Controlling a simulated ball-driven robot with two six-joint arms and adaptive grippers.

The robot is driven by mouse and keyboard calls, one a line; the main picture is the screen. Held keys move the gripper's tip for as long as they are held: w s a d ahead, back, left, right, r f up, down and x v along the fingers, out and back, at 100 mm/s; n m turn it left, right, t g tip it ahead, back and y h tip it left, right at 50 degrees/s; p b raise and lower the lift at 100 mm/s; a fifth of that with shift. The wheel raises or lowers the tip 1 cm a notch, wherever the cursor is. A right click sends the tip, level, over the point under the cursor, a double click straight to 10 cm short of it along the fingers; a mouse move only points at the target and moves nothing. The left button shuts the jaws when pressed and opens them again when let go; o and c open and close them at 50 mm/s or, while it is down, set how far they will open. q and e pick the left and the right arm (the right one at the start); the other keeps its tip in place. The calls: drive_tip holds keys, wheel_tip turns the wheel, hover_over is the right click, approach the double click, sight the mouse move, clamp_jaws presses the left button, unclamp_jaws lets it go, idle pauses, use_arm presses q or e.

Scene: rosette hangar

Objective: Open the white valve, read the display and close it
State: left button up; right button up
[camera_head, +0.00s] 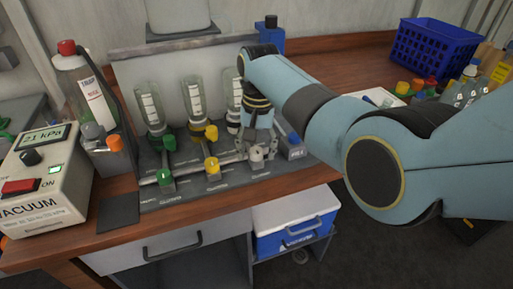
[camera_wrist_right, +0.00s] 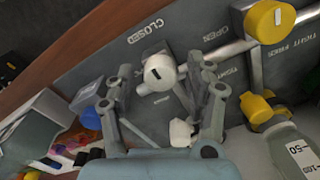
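The white valve (camera_head: 257,154) is the rightmost knob on the manifold's front pipe. In the right wrist view its round knob (camera_wrist_right: 160,72) shows a short black mark, with the words CLOSED and OPEN on the plate beside it. My right gripper (camera_head: 258,138) is above the white valve, fingers pointing down. In the right wrist view the gripper (camera_wrist_right: 160,80) is open, with one finger on each side of the knob; I cannot tell whether they touch it. The display (camera_head: 43,138) on the vacuum box at the left reads 21 kPa. My left gripper is out of view.
A green valve (camera_head: 166,178) and a yellow valve (camera_head: 212,168) stand left of the white one. Glass flasks (camera_head: 190,97) stand behind them. A trap bottle (camera_head: 88,92) is at the left, a blue basket (camera_head: 433,50) at the back right. A dark pad (camera_head: 118,212) lies in front.

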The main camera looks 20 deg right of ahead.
clamp_jaws()
drive_tip(key=n+p, duration=0.2)
drive_tip(key=shift+r+n, duration=0.2)
drive_tip(key=shift+n, duration=0.1)
drive_tip(key=n+p, duration=0.1)
drive_tip(key=n, duration=0.1)
drive_tip(key=shift+n, duration=0.4)
drive_tip(key=n+p, duration=0.1)
drive_tip(key=n, duration=0.1)
drive_tip(key=shift+f+n, duration=0.1)
drive_tip(key=shift+n, duration=0.2)
drive_tip(key=n+p, duration=0.1)
drive_tip(key=n, duration=0.2)
drive_tip(key=shift+n, duration=0.3)
drive_tip(key=n, duration=0.6)
drive_tip(key=shift+w+p, duration=0.1)
drive_tip(key=shift+p, duration=0.25)
drive_tip(key=shift+n, duration=0.3)
